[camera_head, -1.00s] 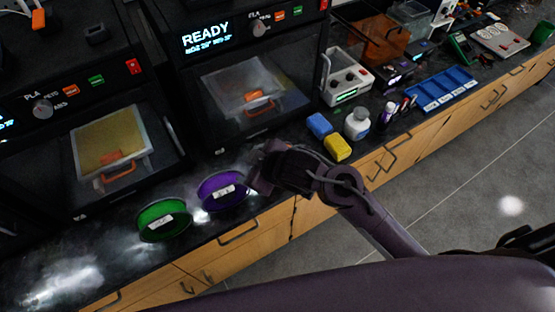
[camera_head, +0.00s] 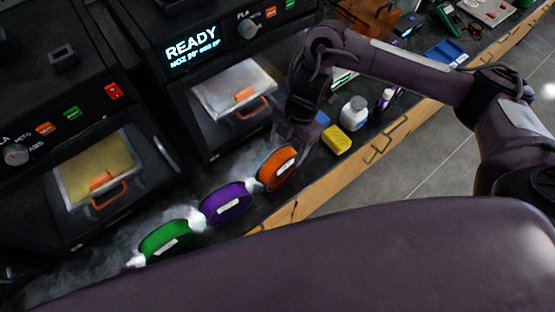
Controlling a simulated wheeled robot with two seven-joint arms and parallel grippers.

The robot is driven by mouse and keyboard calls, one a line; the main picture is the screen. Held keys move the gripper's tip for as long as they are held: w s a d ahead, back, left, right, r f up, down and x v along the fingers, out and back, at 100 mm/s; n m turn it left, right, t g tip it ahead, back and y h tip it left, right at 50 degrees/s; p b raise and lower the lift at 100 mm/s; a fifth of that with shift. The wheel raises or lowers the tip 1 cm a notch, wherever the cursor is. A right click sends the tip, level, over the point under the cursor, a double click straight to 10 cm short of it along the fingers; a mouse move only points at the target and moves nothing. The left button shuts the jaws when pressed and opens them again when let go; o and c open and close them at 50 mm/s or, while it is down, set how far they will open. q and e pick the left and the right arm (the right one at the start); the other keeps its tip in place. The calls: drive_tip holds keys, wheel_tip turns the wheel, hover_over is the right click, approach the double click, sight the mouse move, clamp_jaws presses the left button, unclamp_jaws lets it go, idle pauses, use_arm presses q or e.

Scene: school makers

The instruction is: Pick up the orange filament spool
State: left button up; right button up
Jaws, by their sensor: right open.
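The orange filament spool (camera_head: 277,168) stands on the dark counter, at the right end of a row of spools in the head view. It has a white label on its side. My right gripper (camera_head: 284,150) comes down from above, just behind and beside the orange spool's upper edge. It is open, and its fingers are partly hidden and blurred. I cannot tell whether a finger touches the spool. My left gripper is not in view.
A purple spool (camera_head: 226,204) and a green spool (camera_head: 166,241) stand left of the orange one. Two black 3D printers line the back. The counter's front edge is close.

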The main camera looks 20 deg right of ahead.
sight(281, 155)
drive_tip(key=shift+s+a+f, duration=0.2)
drive_tip(key=shift+f, duration=0.3)
drive_tip(key=shift+s+a+f, duration=0.15)
drive_tip(key=shift+a+f, duration=0.05)
drive_tip(key=shift+f, duration=0.25)
drive_tip(key=shift+a+f, duration=0.1)
drive_tip(key=shift+f, duration=0.25)
drive_tip(key=p+x, duration=0.2)
drive_tip(key=x, duration=0.1)
drive_tip(key=shift+w+a+f, duration=0.25)
drive_tip(key=shift+a+f, duration=0.1)
drive_tip(key=shift+f, duration=0.4)
drive_tip(key=c, duration=1.3)
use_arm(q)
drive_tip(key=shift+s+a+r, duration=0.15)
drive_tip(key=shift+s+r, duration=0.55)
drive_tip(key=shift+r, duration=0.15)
use_arm(e)
drive_tip(key=shift+r, duration=0.15)
